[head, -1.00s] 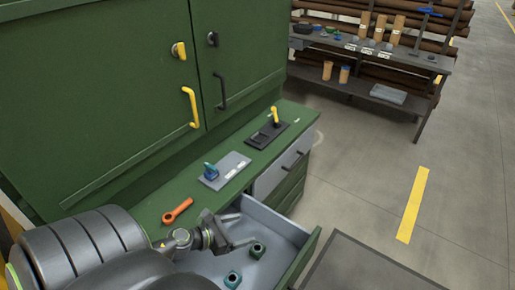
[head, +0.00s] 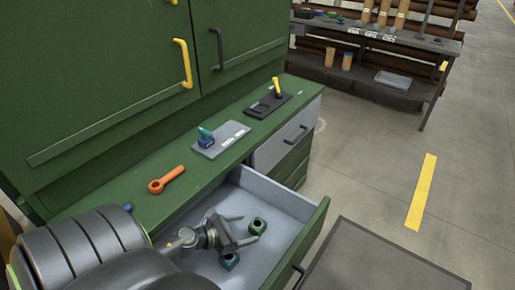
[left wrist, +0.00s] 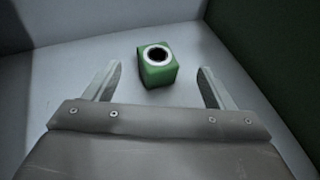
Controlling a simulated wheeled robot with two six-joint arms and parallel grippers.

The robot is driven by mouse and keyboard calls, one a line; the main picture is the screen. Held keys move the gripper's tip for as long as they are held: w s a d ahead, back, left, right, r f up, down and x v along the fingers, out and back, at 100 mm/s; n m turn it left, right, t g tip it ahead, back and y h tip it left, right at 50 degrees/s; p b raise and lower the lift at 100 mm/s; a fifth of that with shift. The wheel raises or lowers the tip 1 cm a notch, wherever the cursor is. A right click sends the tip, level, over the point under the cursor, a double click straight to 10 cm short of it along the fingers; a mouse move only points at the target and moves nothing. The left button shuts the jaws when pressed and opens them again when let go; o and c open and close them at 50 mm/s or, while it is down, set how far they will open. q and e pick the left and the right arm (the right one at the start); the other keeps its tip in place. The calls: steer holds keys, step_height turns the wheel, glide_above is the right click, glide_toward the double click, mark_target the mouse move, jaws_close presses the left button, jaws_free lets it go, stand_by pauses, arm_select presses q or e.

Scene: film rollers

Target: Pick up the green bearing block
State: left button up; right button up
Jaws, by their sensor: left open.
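The green bearing block (head: 258,226), a small cube with a round light-rimmed hole, sits on the floor of the open drawer (head: 274,190). In the left wrist view the green bearing block (left wrist: 158,66) lies ahead, between the lines of the two fingers and apart from both. My left gripper (head: 249,229) is open and empty inside the drawer, its fingers pointing at the block. A second, teal-green block (head: 229,261) lies nearer the front of the picture, beside the gripper. My right gripper is not in view.
Drawer walls close in around the gripper. On the green counter lie an orange wrench-like part (head: 166,180), a grey plate with a blue-green part (head: 220,139) and a black plate with a yellow handle (head: 268,105). A dark flat surface (head: 385,262) stands right of the drawer.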

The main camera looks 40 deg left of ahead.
mark_target(255, 224)
arm_select(q)
steer(key=shift+a+p+x, duration=0.1)
steer(key=shift+p+x, duration=0.1)
steer(key=shift+x, duration=1.35)
steer(key=shift+a+p+x, duration=0.15)
steer(key=shift+x, duration=1.35)
jaws_close()
